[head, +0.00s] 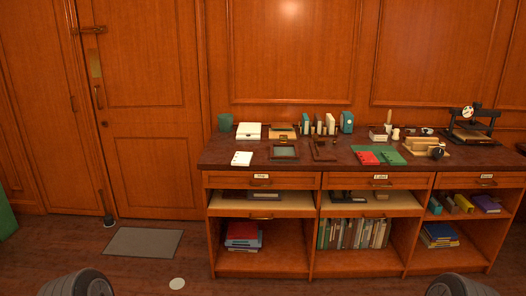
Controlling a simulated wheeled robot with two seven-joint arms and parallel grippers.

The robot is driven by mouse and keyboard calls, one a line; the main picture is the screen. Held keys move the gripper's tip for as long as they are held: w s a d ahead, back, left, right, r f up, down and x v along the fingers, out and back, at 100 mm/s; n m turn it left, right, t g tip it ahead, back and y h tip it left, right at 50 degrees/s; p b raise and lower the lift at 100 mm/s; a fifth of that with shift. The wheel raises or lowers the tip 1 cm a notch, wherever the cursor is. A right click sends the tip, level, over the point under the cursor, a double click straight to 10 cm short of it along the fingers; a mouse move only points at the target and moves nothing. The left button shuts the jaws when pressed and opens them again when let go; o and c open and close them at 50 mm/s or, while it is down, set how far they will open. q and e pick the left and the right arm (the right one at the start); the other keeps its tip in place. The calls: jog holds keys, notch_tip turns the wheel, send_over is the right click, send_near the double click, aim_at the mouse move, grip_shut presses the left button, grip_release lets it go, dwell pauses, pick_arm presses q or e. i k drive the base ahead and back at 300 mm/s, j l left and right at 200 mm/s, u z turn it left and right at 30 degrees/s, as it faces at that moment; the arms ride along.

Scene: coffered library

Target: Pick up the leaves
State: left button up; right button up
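I see no plant leaves. Loose white paper (242,158) lies at the left front of the dark worktop (215,156); whether it is one sheet or a small stack I cannot tell. Behind it is a white box or tray-like stack (249,131). I cannot tell which of these, if any, are the leaves. Two dark rounded parts of mine show at the bottom left and bottom right edges, far from the worktop. Neither gripper's fingers can be seen.
A framed dark tray (285,152), green mat (388,154), red booklet (368,158) and black press (470,132) occupy the worktop. Books (354,234) fill open shelves below. A grey doormat (143,242) and pale disc (177,283) lie on the floor; floor before the cabinet is otherwise clear.

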aim_at(241, 159)
jog(key=i+z, duration=0.15)
jog(key=i, duration=0.4)
jog(key=i+j+z, duration=0.15)
jog(key=i, duration=0.4)
jog(key=i+j+z, duration=0.15)
jog(key=i, duration=0.4)
jog(key=i+j+z, duration=0.15)
jog(key=i+j, duration=0.15)
jog(key=i, duration=0.2)
